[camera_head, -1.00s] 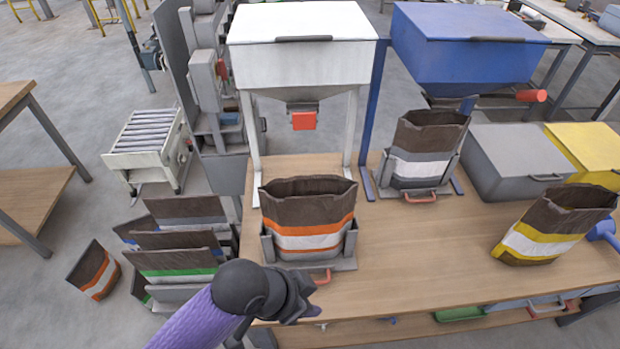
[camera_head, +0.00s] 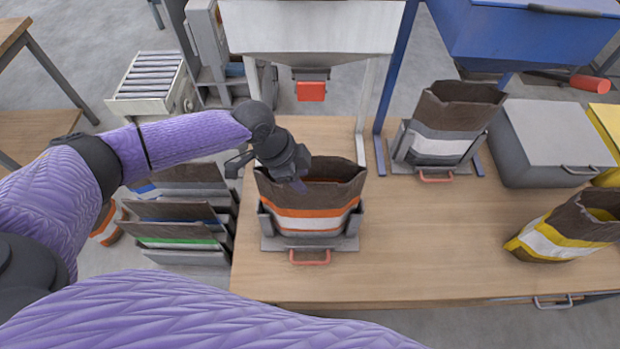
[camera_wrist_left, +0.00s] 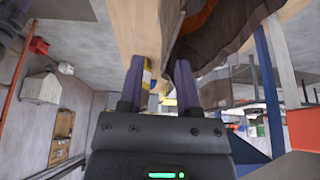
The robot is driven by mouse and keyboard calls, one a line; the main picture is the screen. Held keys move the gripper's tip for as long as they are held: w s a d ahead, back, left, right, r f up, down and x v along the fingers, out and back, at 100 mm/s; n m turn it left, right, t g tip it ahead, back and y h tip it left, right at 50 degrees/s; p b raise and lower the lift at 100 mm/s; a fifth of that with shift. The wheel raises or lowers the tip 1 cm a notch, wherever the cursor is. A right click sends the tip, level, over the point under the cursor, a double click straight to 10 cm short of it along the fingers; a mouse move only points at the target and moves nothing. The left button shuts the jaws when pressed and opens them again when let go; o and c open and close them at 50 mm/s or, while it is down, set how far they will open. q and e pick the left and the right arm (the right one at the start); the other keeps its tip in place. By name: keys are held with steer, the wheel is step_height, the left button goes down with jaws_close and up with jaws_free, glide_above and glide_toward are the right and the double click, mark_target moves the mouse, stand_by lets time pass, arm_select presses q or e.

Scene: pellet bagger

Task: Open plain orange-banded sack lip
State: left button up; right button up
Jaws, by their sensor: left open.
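The brown sack (camera_head: 310,195) with orange and white bands stands upright in a grey holder (camera_head: 350,242) on the wooden bench. Its top shows a dark opening with an uneven rim. My left gripper (camera_head: 299,184) is at the left part of that rim, pointing down and right. In the left wrist view, its two fingers (camera_wrist_left: 160,78) are apart with nothing clearly between them. The brown sack side (camera_wrist_left: 228,32) lies just right of the fingers there. Whether a finger touches the rim cannot be told. My right gripper is not in view.
A white hopper (camera_head: 310,28) with a red outlet flap (camera_head: 311,91) stands behind the sack. More folded sacks (camera_head: 178,215) are at left. The bench front right (camera_head: 430,240) is clear.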

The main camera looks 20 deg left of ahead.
mark_target(310, 183)
arm_select(q)
steer(key=f, duration=0.1)
steer(key=w+d+f, duration=0.1)
steer(key=f, duration=0.1)
steer(key=shift+w+d+f, duration=0.2)
steer(key=shift+w, duration=0.15)
steer(key=shift+d+f, duration=0.1)
steer(key=shift+f, duration=0.2)
steer(key=shift+s, duration=0.25)
steer(key=shift+w, duration=0.2)
steer(key=shift+c, duration=1.1)
jaws_close()
